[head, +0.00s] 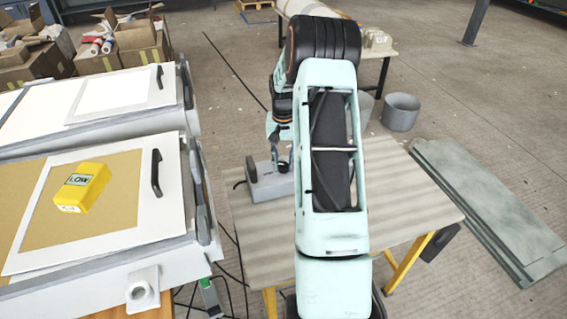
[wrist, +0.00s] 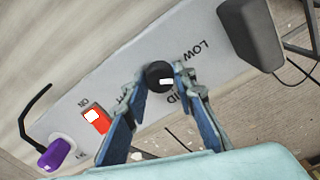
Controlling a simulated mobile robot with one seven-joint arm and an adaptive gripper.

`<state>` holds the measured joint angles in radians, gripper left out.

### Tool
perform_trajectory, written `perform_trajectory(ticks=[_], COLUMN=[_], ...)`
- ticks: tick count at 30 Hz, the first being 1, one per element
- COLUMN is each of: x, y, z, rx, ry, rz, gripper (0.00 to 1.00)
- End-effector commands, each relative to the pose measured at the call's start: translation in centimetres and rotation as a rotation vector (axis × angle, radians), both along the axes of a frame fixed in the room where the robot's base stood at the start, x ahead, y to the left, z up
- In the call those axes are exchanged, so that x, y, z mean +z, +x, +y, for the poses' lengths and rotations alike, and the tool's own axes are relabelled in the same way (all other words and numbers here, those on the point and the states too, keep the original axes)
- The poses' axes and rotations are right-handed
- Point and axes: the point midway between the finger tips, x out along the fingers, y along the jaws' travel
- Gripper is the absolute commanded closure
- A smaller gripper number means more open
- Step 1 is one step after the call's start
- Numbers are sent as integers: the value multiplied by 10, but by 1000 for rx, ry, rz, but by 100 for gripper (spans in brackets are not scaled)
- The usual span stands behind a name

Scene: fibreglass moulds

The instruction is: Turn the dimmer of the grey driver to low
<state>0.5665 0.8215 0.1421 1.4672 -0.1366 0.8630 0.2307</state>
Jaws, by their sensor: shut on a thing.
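The grey driver (head: 266,187) lies on the worktable, with my gripper (head: 282,160) down over it. In the wrist view the driver (wrist: 85,95) runs diagonally. Its dimmer is a round black knob (wrist: 157,72) with a white mark on its right part. LOW is printed up and right of the knob; a partly covered label ending in "ID" is below it. My gripper (wrist: 160,79) is shut on the knob, one finger on each side. A red and white switch (wrist: 96,118) marked ON sits lower left.
A purple piece (wrist: 55,154) with a black cable is at the driver's far end. A dark grey block (wrist: 252,35) stands near its other end. The worktable (head: 400,200) is mostly clear. A yellow box (head: 82,187) labelled LOW lies on the left mould. A grey bucket (head: 401,112) stands behind.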

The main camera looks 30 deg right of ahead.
Motion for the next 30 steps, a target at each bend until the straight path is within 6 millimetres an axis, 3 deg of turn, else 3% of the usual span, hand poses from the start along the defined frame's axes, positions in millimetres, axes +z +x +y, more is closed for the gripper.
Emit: perform_trajectory(ticks=[15,30], x=[1,1], y=[1,1], z=[0,-1], rx=[414,547], ry=[-2,-2], rz=[-3,-2], gripper=[100,100])
